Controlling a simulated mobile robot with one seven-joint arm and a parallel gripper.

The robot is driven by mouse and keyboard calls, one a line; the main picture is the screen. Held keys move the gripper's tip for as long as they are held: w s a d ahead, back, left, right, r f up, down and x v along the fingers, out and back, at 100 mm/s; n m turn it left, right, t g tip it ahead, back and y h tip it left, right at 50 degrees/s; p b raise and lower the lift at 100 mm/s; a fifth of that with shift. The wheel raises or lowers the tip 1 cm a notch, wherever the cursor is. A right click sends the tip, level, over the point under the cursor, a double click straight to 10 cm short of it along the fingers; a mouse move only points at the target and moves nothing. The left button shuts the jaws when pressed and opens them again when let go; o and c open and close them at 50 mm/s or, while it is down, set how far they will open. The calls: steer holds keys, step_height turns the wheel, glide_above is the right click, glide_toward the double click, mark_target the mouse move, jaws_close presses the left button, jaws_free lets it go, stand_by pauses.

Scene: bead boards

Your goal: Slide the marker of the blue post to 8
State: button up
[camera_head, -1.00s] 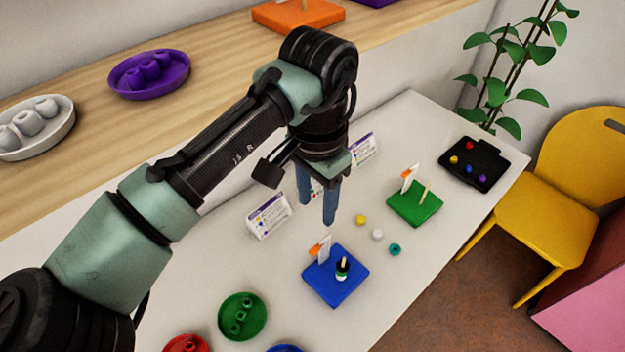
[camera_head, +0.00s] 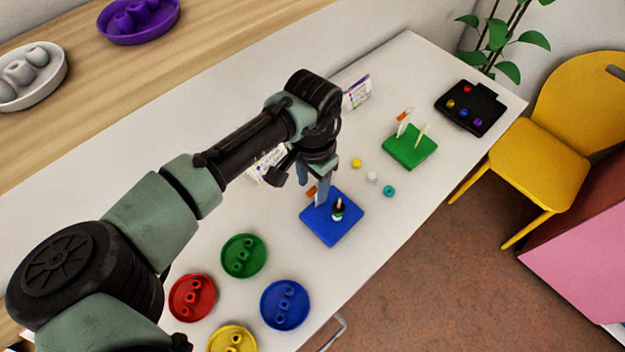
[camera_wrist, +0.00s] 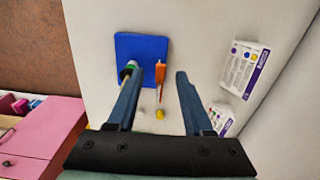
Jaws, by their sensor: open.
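The blue board (camera_head: 345,228) lies on the table and also shows in the wrist view (camera_wrist: 150,44). Its wooden post (camera_head: 339,201) carries a short stack of beads (camera_head: 338,214), dark, white and green. Beside the post stands a white scale plate with an orange marker (camera_head: 311,191), also seen in the wrist view (camera_wrist: 160,72). The scale's numbers are too small to read. My gripper (camera_head: 324,196) is open and empty above the board. In the wrist view, the marker appears between its spread fingers (camera_wrist: 157,77); the left finger overlaps the post's image.
A green board (camera_head: 408,150) with its own post and scale stands farther back. Loose yellow, white and teal beads (camera_head: 389,191) lie between the boards. Green, red, blue and yellow bead dishes (camera_head: 284,304) are at the front. A printed card (camera_head: 357,92) stands behind.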

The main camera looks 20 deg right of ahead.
jaws_close()
steer(key=shift+f, duration=0.15)
stand_by(0.4)
steer(key=shift+f, duration=0.3)
steer(key=shift+c, duration=0.2)
jaws_free()
